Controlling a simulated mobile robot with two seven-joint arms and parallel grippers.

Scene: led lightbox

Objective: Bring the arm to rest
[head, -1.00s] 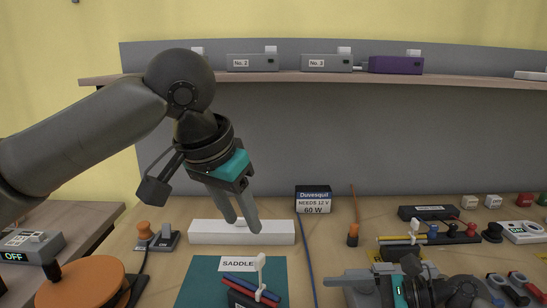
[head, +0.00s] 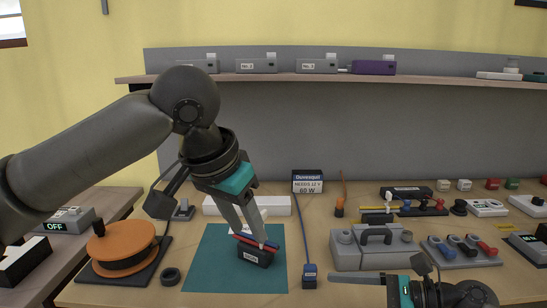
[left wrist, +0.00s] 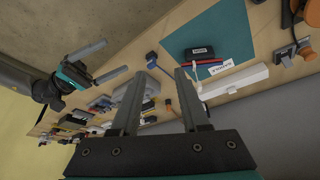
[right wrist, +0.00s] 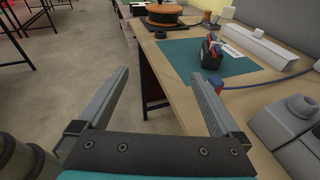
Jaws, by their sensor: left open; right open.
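My left gripper (head: 262,240) is open, in front of the black block in the head view. In the left wrist view its fingers (left wrist: 157,72) are apart with nothing between them. My right gripper (head: 368,280) is low at the front in the head view, in front of a grey case. Its jaws (right wrist: 159,75) are open and empty in the right wrist view. The black block (head: 254,257) carries red and blue pieces and stands on a teal mat (head: 207,270). The left fingers partly cover the block; I cannot tell if they touch it.
The grey case (head: 350,258) with a handle stands right of the mat. An orange spool (head: 122,243) is at the left. A white bar (head: 275,205) and black 60 W box (head: 307,182) stand behind. A blue cable (head: 304,235) runs beside the mat. Several switches crowd the right side.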

